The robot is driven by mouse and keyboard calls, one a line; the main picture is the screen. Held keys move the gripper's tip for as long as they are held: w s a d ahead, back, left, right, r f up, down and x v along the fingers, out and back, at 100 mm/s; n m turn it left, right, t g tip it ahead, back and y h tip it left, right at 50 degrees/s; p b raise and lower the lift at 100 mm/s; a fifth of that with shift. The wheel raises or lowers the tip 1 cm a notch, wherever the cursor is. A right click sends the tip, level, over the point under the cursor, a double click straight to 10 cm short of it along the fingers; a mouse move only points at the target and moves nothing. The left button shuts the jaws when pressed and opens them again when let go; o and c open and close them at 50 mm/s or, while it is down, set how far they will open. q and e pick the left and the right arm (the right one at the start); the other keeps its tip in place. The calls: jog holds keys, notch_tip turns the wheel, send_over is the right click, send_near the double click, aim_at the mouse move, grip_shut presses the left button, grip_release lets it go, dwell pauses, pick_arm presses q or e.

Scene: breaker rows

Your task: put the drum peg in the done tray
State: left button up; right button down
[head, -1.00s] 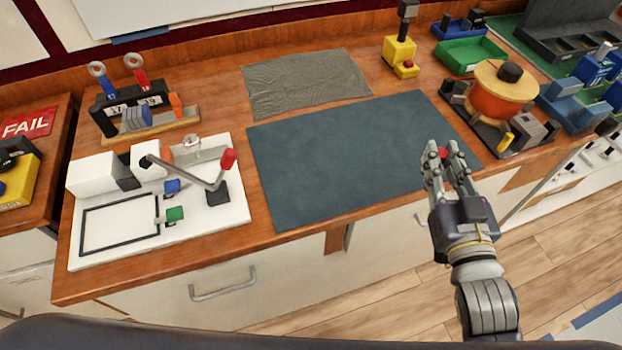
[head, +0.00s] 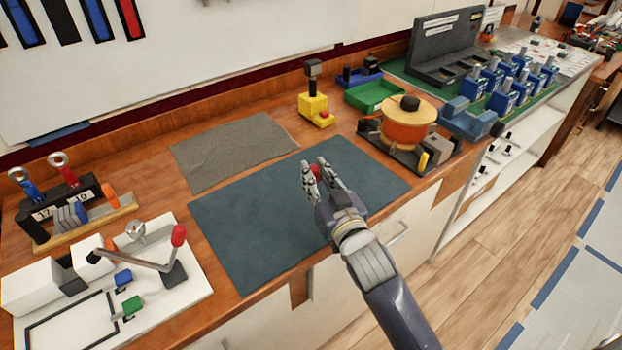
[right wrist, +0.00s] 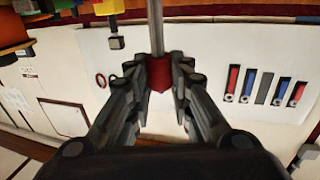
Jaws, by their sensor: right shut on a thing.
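My right gripper (head: 322,178) is shut on a small red piece (head: 316,172), which I take to be the drum peg. In the right wrist view the red part (right wrist: 160,75) sits between the fingertips, with a grey rod (right wrist: 155,25) running out beyond them. In the head view the gripper appears over the dark mat (head: 235,215); its height cannot be told. A green tray (head: 374,97), which may be the done tray, stands at the back of the bench, beyond the gripper, and looks empty. My left gripper is not in view.
An orange drum (head: 410,128) with a black knob stands right of the mat. A yellow block (head: 313,106) with a black post is left of the green tray. A blue holder (head: 358,75) sits behind the tray. A white lever fixture (head: 185,300) is at the left.

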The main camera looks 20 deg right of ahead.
jog(key=shift+w+a+f, duration=0.1)
jog(key=shift+w+a, duration=0.05)
jog(key=shift+w, duration=0.8)
notch_tip(320, 180, down, 3)
jog(key=shift+r, duration=0.1)
jog(key=shift+f, duration=0.4)
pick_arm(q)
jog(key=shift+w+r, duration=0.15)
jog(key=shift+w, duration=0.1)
pick_arm(e)
jog(key=shift+f, duration=0.1)
jog(key=c, duration=1.4)
grip_release()
jog(key=shift+c, duration=0.2)
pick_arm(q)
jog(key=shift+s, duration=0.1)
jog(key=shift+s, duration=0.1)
